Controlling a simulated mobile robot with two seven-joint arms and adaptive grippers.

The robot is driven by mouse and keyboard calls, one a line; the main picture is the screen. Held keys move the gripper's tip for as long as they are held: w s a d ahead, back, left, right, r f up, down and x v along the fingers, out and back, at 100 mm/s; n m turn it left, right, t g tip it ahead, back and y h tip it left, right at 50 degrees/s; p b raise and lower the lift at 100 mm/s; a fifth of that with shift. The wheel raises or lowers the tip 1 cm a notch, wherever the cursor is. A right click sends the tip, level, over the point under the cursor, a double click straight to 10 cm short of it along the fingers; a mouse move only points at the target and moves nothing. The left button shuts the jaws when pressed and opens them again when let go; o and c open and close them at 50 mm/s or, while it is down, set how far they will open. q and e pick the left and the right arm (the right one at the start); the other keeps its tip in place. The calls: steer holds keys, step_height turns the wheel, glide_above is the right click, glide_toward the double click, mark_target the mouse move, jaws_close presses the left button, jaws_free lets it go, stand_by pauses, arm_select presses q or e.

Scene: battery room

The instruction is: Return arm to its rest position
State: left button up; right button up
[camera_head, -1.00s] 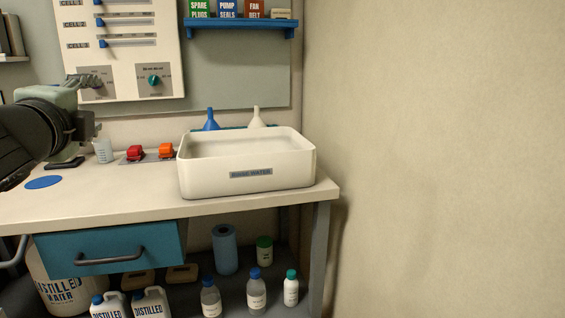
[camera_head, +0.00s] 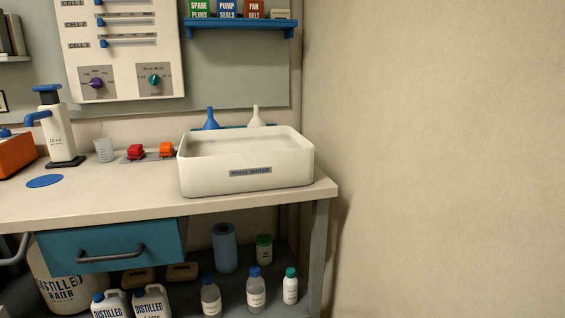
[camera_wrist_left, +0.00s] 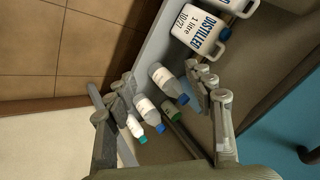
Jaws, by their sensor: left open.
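My left gripper (camera_wrist_left: 162,90) shows in the left wrist view. Its two fingers stand apart with nothing held between them. Beyond the fingers are bottles on the lower shelf, apparently some way off. Neither of my arms shows in the head view now. My right gripper is in neither view.
The worktop (camera_head: 110,200) holds a white rinse water basin (camera_head: 245,178), a pump bottle (camera_head: 60,135), a small beaker (camera_head: 104,150) and red and orange clips. A teal drawer (camera_head: 110,247) sits below. Bottles and white jugs (camera_head: 150,302) stand underneath. A bare wall (camera_head: 440,150) closes the right side.

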arm_select(q)
steer(key=s+d+f+n+g, duration=0.1)
steer(key=s+f+n+g, duration=0.1)
steer(key=s+f, duration=1)
steer(key=s+d+f+n+g+h, duration=0.1)
steer(key=s+d+f+n+g, duration=0.1)
steer(key=s+f, duration=1.1)
steer(key=s+n+g, duration=0.1)
steer(key=s, duration=0.2)
steer(key=shift+s+d+g, duration=0.2)
steer(key=shift+g, duration=0.2)
